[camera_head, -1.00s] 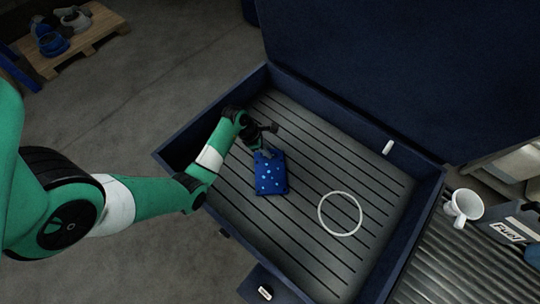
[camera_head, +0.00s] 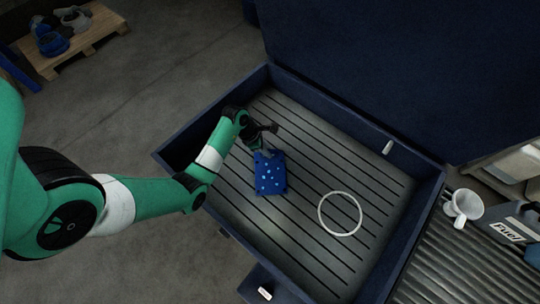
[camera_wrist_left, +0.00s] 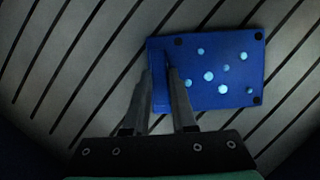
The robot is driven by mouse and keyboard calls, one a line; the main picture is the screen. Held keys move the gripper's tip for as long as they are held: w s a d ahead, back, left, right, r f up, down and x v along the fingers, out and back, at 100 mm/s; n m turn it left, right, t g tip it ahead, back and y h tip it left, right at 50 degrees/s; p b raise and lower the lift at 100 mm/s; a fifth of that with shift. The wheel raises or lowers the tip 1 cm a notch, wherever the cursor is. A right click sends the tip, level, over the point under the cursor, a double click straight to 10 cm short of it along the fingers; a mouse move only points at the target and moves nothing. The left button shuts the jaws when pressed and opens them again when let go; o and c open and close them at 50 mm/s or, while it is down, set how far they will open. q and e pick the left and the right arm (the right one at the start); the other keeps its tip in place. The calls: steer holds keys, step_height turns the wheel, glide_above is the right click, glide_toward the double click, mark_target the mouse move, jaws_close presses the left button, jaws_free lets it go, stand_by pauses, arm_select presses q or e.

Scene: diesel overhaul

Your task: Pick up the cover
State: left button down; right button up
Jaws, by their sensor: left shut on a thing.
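The cover is a blue rectangular piece with several pale round spots (camera_head: 270,180). It is inside the dark blue box, over the ribbed floor. In the left wrist view the cover (camera_wrist_left: 228,75) shows its flat face, with dark marks at its corners. My left gripper (camera_head: 264,152) is at the cover's upper edge in the head view. In the left wrist view its two fingers (camera_wrist_left: 168,75) are shut on the cover's left end. I cannot tell if the cover touches the floor. My right gripper is not in view.
The open box (camera_head: 408,240) has raised walls around the ribbed floor and a large lid behind. A white ring (camera_head: 321,217) lies on the floor to the right of the cover. A white mug (camera_head: 464,204) and a fuel can (camera_head: 512,228) stand outside, right of the box.

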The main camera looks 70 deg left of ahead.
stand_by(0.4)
arm_select(q)
step_height(320, 180, up, 10)
steer(key=p, duration=0.4)
stand_by(0.3)
